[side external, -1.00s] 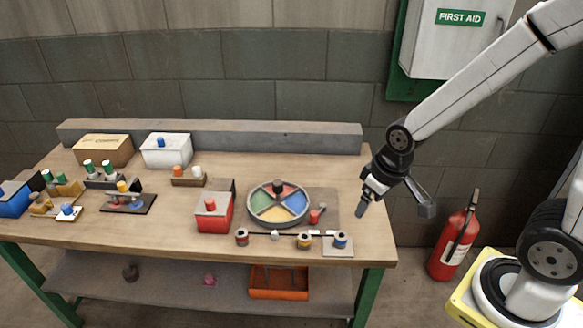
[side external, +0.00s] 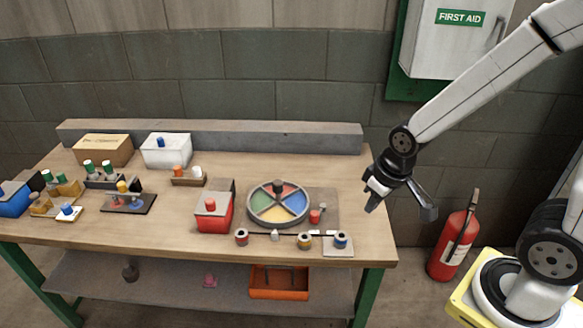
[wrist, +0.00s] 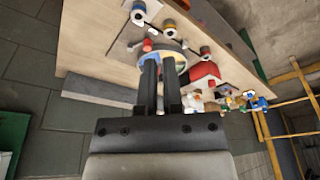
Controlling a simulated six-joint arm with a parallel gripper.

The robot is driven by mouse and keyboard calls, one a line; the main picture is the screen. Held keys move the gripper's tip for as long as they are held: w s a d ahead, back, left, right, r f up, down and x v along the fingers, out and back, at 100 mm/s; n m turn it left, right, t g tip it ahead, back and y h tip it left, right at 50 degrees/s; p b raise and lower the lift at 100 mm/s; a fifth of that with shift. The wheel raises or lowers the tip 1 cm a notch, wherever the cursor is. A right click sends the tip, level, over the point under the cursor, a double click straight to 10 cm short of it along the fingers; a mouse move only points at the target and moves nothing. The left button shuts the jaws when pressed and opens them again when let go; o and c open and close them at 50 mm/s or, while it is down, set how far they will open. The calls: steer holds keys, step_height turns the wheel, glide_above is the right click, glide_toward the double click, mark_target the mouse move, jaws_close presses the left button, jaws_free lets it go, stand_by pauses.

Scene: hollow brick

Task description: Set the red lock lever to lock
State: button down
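The red lock lever (side external: 315,216) has a short red knob. It stands on a grey plate at the right side of the round colour dial (side external: 278,222), near the right end of the bench. My gripper (side external: 372,203) hangs in the air to the right of the lever, apart from it. In the wrist view my gripper's two dark fingers (wrist: 159,62) show a narrow gap with nothing between them. Their tips overlap the dial in that picture. I cannot tell the lever's lock marking.
A rod with several round knobs (side external: 304,240) lies in front of the dial. A red box (side external: 212,213) stands left of it. More boxes and small fixtures fill the bench's left side. A fire extinguisher (side external: 455,240) stands right of the bench. The bench's right edge is clear.

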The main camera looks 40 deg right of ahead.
steer(key=w+f+n+g, duration=0.2)
steer(key=w+n, duration=0.1)
steer(key=w, duration=1.3)
steer(key=n+g+h, duration=0.1)
steer(key=n+g, duration=0.2)
glide_above(296, 214)
steer(key=w+a, duration=0.2)
steer(key=w, duration=0.1)
steer(key=w+a+x, duration=0.1)
steer(key=w+x, duration=0.1)
steer(key=x, duration=0.6)
steer(key=shift+w+f+n+h, duration=0.15)
steer(key=shift+f+n+h, duration=0.2)
steer(key=shift+f, duration=0.55)
steer(key=shift+f, duration=0.15)
steer(key=x, duration=1)
steer(key=shift+s+d, duration=0.3)
steer(key=shift+s, duration=0.15)
steer(key=shift+s+d, duration=0.4)
steer(key=shift+s, duration=0.2)
steer(key=shift+s+d, duration=0.4)
steer(key=shift+s, duration=0.2)
